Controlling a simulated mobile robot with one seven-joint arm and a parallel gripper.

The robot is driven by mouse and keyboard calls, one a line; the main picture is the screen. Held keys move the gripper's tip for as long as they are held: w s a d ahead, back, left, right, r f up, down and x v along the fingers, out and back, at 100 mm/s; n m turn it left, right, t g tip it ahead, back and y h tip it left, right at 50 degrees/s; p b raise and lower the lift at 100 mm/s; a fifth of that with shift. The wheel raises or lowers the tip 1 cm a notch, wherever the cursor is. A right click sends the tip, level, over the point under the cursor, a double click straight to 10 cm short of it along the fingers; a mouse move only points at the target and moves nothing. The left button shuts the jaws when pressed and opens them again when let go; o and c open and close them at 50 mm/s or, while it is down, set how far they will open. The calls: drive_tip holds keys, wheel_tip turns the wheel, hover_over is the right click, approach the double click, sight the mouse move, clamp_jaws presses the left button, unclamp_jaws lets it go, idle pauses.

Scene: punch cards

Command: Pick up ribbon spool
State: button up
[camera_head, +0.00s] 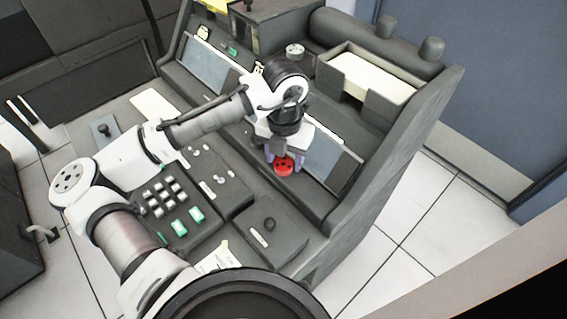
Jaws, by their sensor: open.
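A red round spool (285,166), most likely the ribbon spool, lies on the dark console just below my gripper. Dark holes show on its face. My gripper (282,158) points down over it, with its fingers apart on the left and right of the spool. Whether the fingers touch the spool cannot be told from this view. The gripper's white body hides the area right behind the spool.
A dark console with a sloped front holds grey keys (163,197) and green buttons (180,227). A grey-blue panel (322,156) is right of my gripper. An open tray (375,76) with pale cards and a raised right side wall (400,150) stand near.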

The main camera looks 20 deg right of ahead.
drive_tip(key=c, duration=0.7)
drive_tip(key=shift+r, duration=0.1)
wheel_tip(320, 180, up, 19)
wheel_tip(320, 180, up, 4)
drive_tip(key=p, duration=0.5)
hover_over(285, 162)
idle(0.5)
